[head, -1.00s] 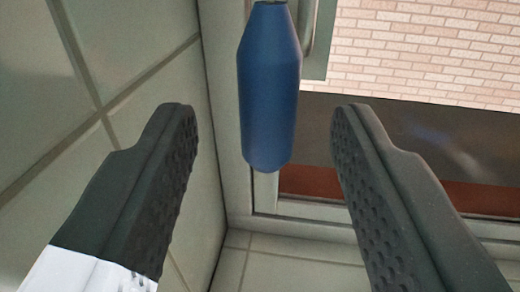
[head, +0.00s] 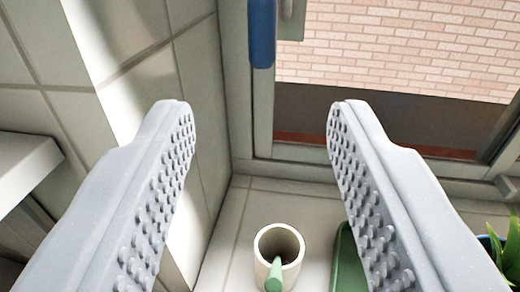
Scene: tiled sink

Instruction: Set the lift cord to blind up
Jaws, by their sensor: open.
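A blue cord pull (head: 262,34) hangs at the top centre, in front of the left side of the window frame. Its upper part and the cord are cut off by the picture's top edge. My gripper (head: 262,112) is open and empty, with its two ridged fingers wide apart. In the picture the pull's lower end is above the fingertips, between their lines. It looks farther away than the fingertips, and nothing touches it. The blind itself is not in view.
A cream mug (head: 279,252) with a green handle stands on the tiled sill below. A green object (head: 345,262) and a plant (head: 500,250) are to its right. A tiled wall (head: 195,90) and a pale ledge (head: 25,165) are on the left.

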